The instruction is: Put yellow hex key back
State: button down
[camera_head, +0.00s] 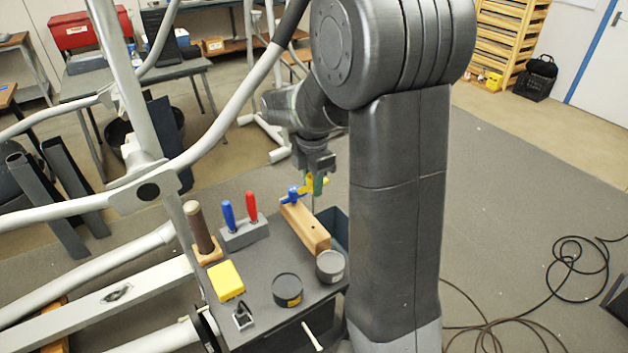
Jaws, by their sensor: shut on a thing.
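The yellow hex key (307,187) shows its handle between my fingertips, above the far end of a wooden block (305,226). My gripper (316,181) points down and is shut on the yellow hex key. A green part shows at the fingers; I cannot tell whether it is another handle. A thin shaft hangs below the gripper, next to the block; whether its tip is in a hole is hard to tell. A blue hex key handle (292,193) stands at the block's far end, just left of the yellow one. A dark hole shows near the block's front end.
The dark cart top (262,272) also holds a grey holder with blue and red screwdrivers (244,236), a brown-handled tool (200,228), a yellow box (226,281) and two round tins (287,290). White elliptical-machine tubes (100,207) stand close on the left. Cables lie on the floor at right.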

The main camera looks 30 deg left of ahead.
aim_at(313, 212)
jog(key=shift+f+b, duration=2)
jog(key=shift+f, duration=0.55)
jog(key=shift+r+p, duration=0.3)
jog(key=shift+p, duration=0.05)
jog(key=shift+f, duration=0.15)
jog(key=shift+f+b, duration=1.25)
jog(key=shift+f, duration=0.65)
jog(key=shift+f+b, duration=0.55)
jog(key=shift+f, duration=0.35)
jog(key=shift+f, duration=0.15)
